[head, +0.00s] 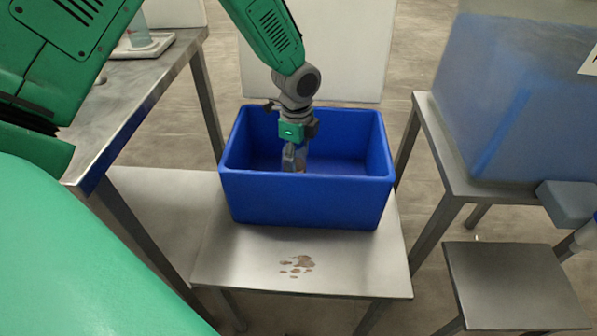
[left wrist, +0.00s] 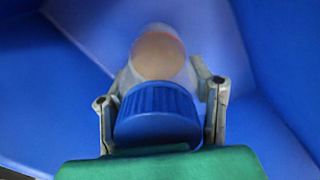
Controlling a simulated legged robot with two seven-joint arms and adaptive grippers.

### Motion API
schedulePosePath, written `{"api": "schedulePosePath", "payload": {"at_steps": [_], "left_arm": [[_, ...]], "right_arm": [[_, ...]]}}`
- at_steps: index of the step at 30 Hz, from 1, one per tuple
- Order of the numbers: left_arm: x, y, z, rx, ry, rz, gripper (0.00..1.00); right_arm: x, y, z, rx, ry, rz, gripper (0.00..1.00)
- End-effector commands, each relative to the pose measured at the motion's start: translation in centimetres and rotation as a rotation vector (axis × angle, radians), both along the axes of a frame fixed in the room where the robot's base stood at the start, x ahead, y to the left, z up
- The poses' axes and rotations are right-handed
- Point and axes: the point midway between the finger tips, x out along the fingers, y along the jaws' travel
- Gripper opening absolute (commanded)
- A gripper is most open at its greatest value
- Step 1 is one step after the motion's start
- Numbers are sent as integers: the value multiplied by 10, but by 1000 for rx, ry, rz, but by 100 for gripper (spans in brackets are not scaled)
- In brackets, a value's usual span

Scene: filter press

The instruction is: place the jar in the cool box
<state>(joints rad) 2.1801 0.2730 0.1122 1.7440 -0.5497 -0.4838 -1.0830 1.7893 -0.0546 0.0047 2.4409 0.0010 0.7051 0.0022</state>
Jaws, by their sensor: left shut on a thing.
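The cool box (head: 305,200) is a blue open-topped tub on a low metal table. My left gripper (head: 294,160) reaches down inside it, below the rim level, near the middle. In the left wrist view, my left gripper (left wrist: 162,105) is shut on the jar (left wrist: 158,112), with one finger on each side of its ribbed blue cap. The jar's body is clear with a brownish patch or content showing beyond the cap. The blue walls of the box surround it. In the head view the jar is hardly visible, and whether it touches the floor cannot be told. My right gripper is not in view.
The low metal table (head: 300,262) has a brown stain in front of the box. A metal table (head: 135,95) stands at the left with a clear vessel (head: 138,28) on a tray.

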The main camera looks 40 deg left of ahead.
Motion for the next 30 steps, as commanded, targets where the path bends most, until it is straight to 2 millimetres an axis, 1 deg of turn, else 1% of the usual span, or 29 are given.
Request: {"api": "schedulePosePath", "payload": {"at_steps": [6,8,18,19,20,30], "left_arm": [[0,-1,-30,2,0,-1,9],[0,-1,-35,1,-1,-1,9],[0,0,-37,0,0,0,9],[0,0,-37,0,0,0,58],[0,0,-37,0,0,0,68],[0,0,-35,0,-1,0,68]], "right_arm": [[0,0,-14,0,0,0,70],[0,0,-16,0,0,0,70],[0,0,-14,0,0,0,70],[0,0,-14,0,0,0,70],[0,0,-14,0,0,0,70],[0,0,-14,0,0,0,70]]}}
